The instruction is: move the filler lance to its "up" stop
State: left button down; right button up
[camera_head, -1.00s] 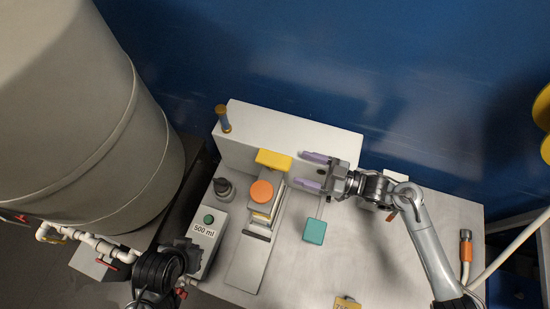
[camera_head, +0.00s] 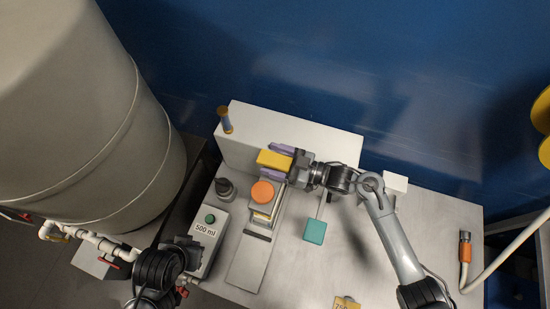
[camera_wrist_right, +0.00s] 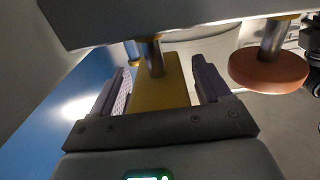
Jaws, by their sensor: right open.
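A yellow block (camera_head: 272,160), which I take to be the filler lance's handle, sits at the front of a light grey housing (camera_head: 310,140). In the right wrist view the yellow block (camera_wrist_right: 160,88) has a short metal stem and lies between my fingers, with visible gaps on both sides. My right gripper (camera_head: 281,160) has its purple fingers open on either side of the block, coming in from the right. The lance's tube and any stop marks cannot be made out. My left gripper (camera_head: 181,254) is a dark shape beside the "500 ml" box; its jaws cannot be read.
An orange round knob (camera_head: 263,192) stands just in front of the yellow block. A teal square knob (camera_head: 315,231) is to the right. The "500 ml" box (camera_head: 207,229) has a green button. A large grey tank (camera_head: 80,110) fills the left. The table's right side is mostly clear.

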jog(key=c, duration=1.4)
notch_tip(320, 180, up, 5)
jog(key=p, duration=0.3)
jog(key=shift+a+p, duration=0.1)
jog(key=shift+p, duration=0.3)
grip_shut()
jog(key=o, duration=1.4)
grip_release()
jog(key=shift+f, duration=0.1)
jog(key=shift+f, duration=0.1)
